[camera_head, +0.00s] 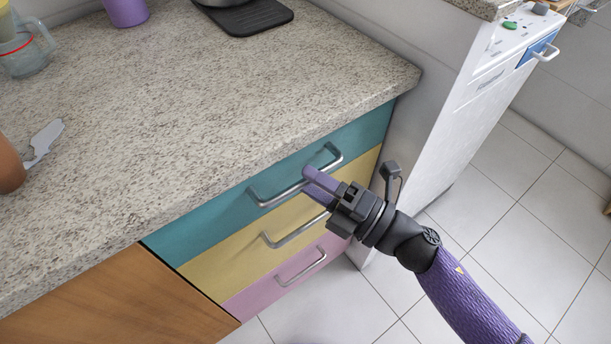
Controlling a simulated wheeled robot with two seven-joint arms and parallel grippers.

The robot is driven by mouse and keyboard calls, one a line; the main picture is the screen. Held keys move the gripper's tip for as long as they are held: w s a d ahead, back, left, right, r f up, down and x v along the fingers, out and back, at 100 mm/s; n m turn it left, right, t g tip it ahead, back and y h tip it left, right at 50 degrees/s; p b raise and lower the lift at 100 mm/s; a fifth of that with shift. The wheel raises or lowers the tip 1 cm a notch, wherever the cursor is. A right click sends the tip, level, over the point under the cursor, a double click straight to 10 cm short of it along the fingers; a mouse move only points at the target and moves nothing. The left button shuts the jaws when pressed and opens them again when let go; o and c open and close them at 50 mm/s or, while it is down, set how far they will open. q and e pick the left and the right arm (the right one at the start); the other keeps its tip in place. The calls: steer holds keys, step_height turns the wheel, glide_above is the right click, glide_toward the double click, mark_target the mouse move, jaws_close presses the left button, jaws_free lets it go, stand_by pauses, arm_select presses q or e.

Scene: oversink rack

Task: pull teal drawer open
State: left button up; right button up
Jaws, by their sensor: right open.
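The teal drawer (215,222) is the top one in the cabinet under the speckled counter. Its front looks flush with the cabinet. Its long grey bar handle (272,199) runs along the front. My right gripper (312,181) comes from the lower right, with its purple fingers at the right-hand part of this handle. The jaws are open, and the fingers cover a piece of the bar. I cannot tell whether they touch it. My left gripper is not in view.
Below are a yellow drawer (215,268) and a pink drawer (245,300), each with a grey handle. A wooden cabinet front (120,305) is at the lower left. A white appliance (465,120) stands to the right. The tiled floor (500,250) in front is clear.

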steer(key=shift+w+a+r, duration=0.15)
steer(key=shift+w+a, duration=0.15)
steer(key=shift+a, duration=0.25)
jaws_close()
stand_by(0.7)
stand_by(0.4)
